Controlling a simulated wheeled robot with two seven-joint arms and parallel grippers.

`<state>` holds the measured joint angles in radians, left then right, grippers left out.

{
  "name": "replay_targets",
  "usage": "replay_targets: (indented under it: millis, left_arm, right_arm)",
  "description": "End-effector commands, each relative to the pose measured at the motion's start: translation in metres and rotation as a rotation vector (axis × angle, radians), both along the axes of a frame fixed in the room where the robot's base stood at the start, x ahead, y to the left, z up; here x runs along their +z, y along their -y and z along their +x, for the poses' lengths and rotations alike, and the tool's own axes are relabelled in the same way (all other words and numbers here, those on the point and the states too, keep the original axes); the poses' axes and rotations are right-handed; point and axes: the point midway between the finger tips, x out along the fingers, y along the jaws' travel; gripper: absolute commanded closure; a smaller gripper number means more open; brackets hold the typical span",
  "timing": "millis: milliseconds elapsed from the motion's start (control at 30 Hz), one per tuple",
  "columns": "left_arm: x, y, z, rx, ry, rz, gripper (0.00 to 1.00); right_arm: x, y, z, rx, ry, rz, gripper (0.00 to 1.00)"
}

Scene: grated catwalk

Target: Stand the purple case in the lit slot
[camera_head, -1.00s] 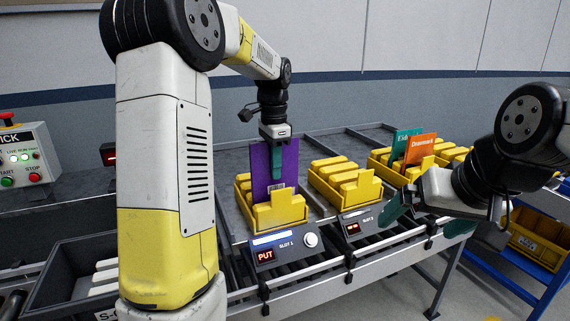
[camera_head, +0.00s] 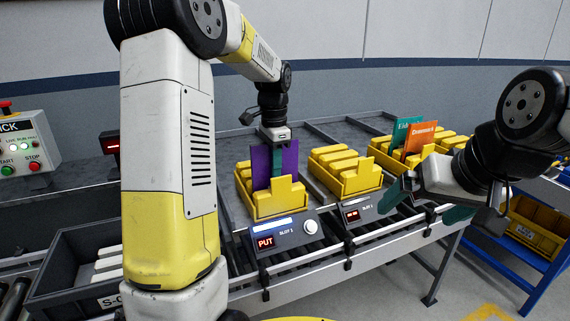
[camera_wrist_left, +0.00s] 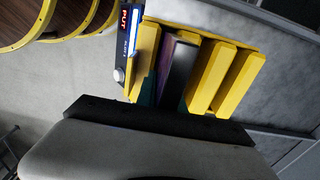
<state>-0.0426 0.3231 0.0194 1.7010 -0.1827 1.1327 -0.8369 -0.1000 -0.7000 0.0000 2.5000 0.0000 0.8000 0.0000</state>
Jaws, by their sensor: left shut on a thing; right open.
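The purple case (camera_head: 261,166) stands upright in the left yellow slotted rack (camera_head: 266,206), its lower part hidden behind the rack's front. The rack sits behind a lit display reading PUT (camera_head: 265,242) with a SLOT 1 label. My left gripper (camera_head: 277,162) is above this rack, fingers pointing down, shut on the case. In the left wrist view the case (camera_wrist_left: 182,60) shows as a dark purple strip between yellow dividers (camera_wrist_left: 209,77). My right gripper (camera_head: 425,201) is open and empty at the right, in front of the rack row.
A middle yellow rack (camera_head: 345,177) is empty. The right rack holds a teal case (camera_head: 404,131) and an orange case (camera_head: 420,138). A grey bin (camera_head: 75,260) with white items and a button box (camera_head: 25,148) are at the left.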

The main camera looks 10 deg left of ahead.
Motion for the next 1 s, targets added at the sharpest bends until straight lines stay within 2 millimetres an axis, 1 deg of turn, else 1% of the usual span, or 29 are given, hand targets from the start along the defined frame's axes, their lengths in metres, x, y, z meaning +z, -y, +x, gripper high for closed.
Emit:
replay_targets:
  millis: [300, 700, 733, 833, 867, 1000]
  left_arm:
    - [-0.0100, -0.0002, -0.0005, 0.000, -0.001, -0.001, 1.00]
    - [-0.0102, 0.0000, -0.0003, 0.000, 0.000, 0.000, 1.00]
    - [-0.0102, 0.0000, -0.0003, 0.000, 0.000, 0.000, 0.86]
    - [-0.0102, 0.0000, -0.0003, 0.000, 0.000, 0.000, 0.66]
    - [-0.0102, 0.0000, -0.0003, 0.000, 0.000, 0.000, 0.62]
    - [-0.0102, 0.0000, -0.0003, 0.000, 0.000, 0.000, 0.62]
  right_arm:
    - [0.0000, 0.0000, 0.0000, 0.000, 0.000, 0.000, 0.00]
    - [0.0000, 0.0000, 0.0000, 0.000, 0.000, 0.000, 0.00]
    - [0.0000, 0.0000, 0.0000, 0.000, 0.000, 0.000, 0.00]
    - [0.0000, 0.0000, 0.0000, 0.000, 0.000, 0.000, 0.00]
    - [0.0000, 0.0000, 0.0000, 0.000, 0.000, 0.000, 0.00]
    - [0.0000, 0.0000, 0.0000, 0.000, 0.000, 0.000, 0.00]
